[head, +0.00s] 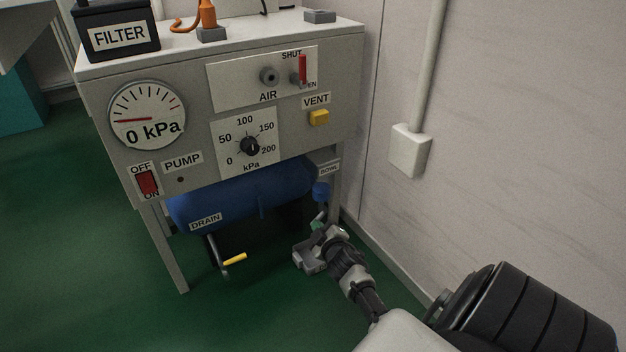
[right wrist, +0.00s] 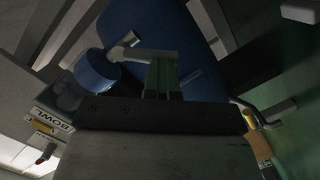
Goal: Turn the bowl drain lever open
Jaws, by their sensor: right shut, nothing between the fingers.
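The bowl (head: 321,190) is a small blue cup under the bench's right end, behind the BOWL label. In the right wrist view the bowl (right wrist: 97,68) is at upper left. Its drain lever (right wrist: 143,53) has a pale metal arm running sideways from below the bowl, with a green grip (right wrist: 163,74). In the head view the lever (head: 318,217) shows small, partly hidden by my right gripper (head: 312,243). My right gripper is shut and empty, its fingers close to the green grip. I cannot tell if they touch. My left gripper is out of view.
The blue tank (head: 245,195) hangs under the bench, with a yellow-handled drain lever (head: 234,259) to the left of my gripper. A bench leg (head: 334,190) and the wall (head: 480,130) are close on the right. Green floor (head: 90,270) is clear at left.

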